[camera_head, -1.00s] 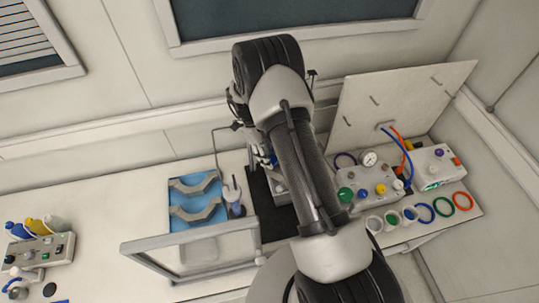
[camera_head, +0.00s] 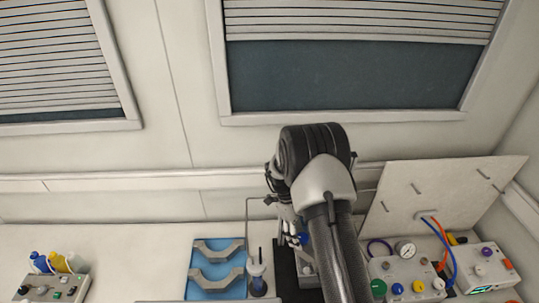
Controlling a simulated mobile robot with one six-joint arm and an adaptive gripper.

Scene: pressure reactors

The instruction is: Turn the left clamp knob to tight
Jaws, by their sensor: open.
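My arm rises from the bottom of the head view and folds over at its elbow, covering much of the work spot. Behind it, my gripper (camera_head: 287,212) hangs open, pointing down and only partly visible; its fingertips are hard to make out. Below it is a dark mat (camera_head: 284,268) with a pale piece of equipment (camera_head: 307,268) partly behind my arm. A small blue part (camera_head: 303,239) shows beside the arm. I cannot make out the left clamp knob, nor whether my gripper touches anything.
A control box (camera_head: 55,287) is far left; a gauge panel (camera_head: 405,272) and a white box (camera_head: 478,262) are right. The bench between control box and tray is clear.

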